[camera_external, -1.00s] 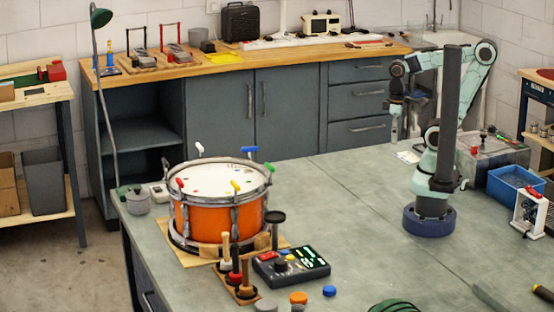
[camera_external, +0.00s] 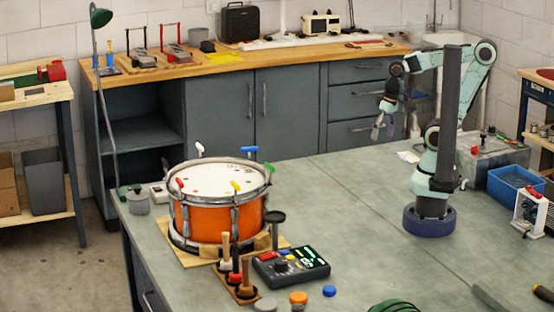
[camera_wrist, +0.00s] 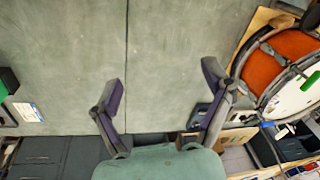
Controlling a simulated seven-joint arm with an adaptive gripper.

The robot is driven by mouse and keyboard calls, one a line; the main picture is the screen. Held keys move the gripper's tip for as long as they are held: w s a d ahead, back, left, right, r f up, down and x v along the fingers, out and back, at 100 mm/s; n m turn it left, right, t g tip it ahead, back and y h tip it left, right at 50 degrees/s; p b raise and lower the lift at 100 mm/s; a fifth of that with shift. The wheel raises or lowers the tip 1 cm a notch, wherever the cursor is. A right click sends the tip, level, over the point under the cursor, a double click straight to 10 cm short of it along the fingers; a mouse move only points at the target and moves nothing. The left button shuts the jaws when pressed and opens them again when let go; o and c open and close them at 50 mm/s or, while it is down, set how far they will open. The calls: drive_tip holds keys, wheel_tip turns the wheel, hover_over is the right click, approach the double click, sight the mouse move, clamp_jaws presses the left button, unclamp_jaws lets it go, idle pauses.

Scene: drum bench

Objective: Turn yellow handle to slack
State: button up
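The yellow handle (camera_external: 235,186) stands on the near rim of an orange drum (camera_external: 187,220) with a white head, at the left of the bench. Red, blue, green and white handles stand around the same rim. My gripper (camera_external: 383,127) is high over the bench's far edge, well to the right of the drum. In the wrist view my gripper (camera_wrist: 160,90) has its two fingers wide apart with nothing between them. The drum (camera_wrist: 285,65) shows at the right there with a green handle (camera_wrist: 312,82); the yellow handle cannot be made out in that view.
Beside the drum are a stand of mallets (camera_external: 236,275), a dark control box (camera_external: 291,265) and a black round-topped post (camera_external: 275,225). A desk lamp (camera_external: 104,90) rises at the left. The bench (camera_external: 345,200) between drum and arm base is clear.

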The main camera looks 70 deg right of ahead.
drive_tip(key=w+a+r+m+t, duration=0.2)
drive_tip(key=w+r+m+t, duration=0.1)
drive_tip(key=w+m, duration=0.3)
drive_tip(key=w+a+r+m+t, duration=0.2)
drive_tip(key=w+r+m+t, duration=0.15)
drive_tip(key=w, duration=0.45)
drive_tip(key=m+t+y, duration=0.4)
drive_tip(key=m+y, duration=0.3)
drive_tip(key=m, duration=0.5)
hover_over(235, 183)
drive_tip(key=s+d, duration=0.3)
drive_tip(key=d, duration=0.7)
drive_tip(key=f, duration=0.2)
drive_tip(key=w+a+f+g, duration=0.1)
drive_tip(key=a+f, duration=0.2)
drive_tip(key=w+a+f+m+g+y, duration=0.1)
drive_tip(key=a+f, duration=0.2)
drive_tip(key=f, duration=0.1)
drive_tip(key=w+a+f+g, duration=0.1)
drive_tip(key=a+f, duration=0.2)
drive_tip(key=shift+a+f+y, duration=0.2)
drive_tip(key=shift+a+y, duration=0.15)
drive_tip(key=shift+y, duration=0.05)
